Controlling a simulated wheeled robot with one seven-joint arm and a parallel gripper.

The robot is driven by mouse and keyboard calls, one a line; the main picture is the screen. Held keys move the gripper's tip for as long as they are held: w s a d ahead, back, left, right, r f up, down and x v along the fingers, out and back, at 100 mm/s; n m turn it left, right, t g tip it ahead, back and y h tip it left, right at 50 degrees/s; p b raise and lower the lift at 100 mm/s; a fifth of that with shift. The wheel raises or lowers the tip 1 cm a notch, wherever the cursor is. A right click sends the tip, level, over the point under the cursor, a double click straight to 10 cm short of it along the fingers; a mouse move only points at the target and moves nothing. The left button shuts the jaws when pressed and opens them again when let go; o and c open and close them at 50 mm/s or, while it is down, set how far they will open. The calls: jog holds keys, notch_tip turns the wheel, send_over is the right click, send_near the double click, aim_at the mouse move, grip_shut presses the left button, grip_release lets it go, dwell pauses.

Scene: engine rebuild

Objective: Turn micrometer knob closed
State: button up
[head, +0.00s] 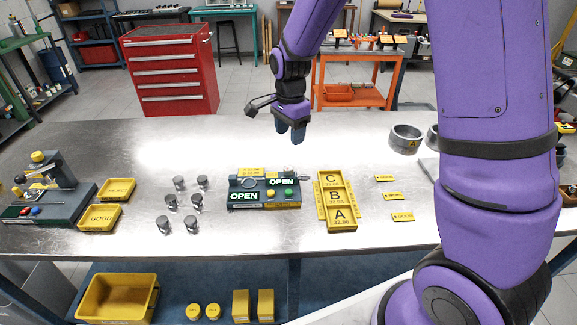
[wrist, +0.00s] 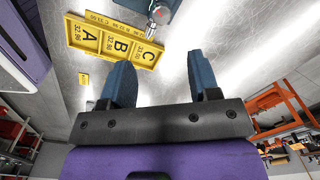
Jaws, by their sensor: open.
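The micrometer (head: 247,183) lies on a dark green stand (head: 256,204) in the middle of the bench. The stand shows two lit OPEN signs, and a yellow and a green button. The micrometer's knob (head: 304,178) sticks out at the stand's right end. In the wrist view the silver knob (wrist: 158,14) shows at the top edge, beyond the fingertips; the rest of the micrometer is mostly cut off. My gripper (head: 291,138) hangs above the back part of the bench, behind the stand and apart from it. Its two blue fingers (wrist: 162,75) are apart with nothing between them.
A yellow tray (head: 342,227) marked C, B, A stands right of the stand. Several metal cylinders (head: 171,201) stand to its left. GOOD (head: 99,218) and REJECT trays lie farther left. Metal rings (head: 405,139) and yellow tags (head: 393,196) are at right. The bench behind the stand is clear.

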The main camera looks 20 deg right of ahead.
aim_at(289, 167)
jog(key=f, duration=1.2)
jog(key=shift+w+a, duration=0.1)
jog(key=shift+w, duration=0.1)
jog(key=c, duration=0.9)
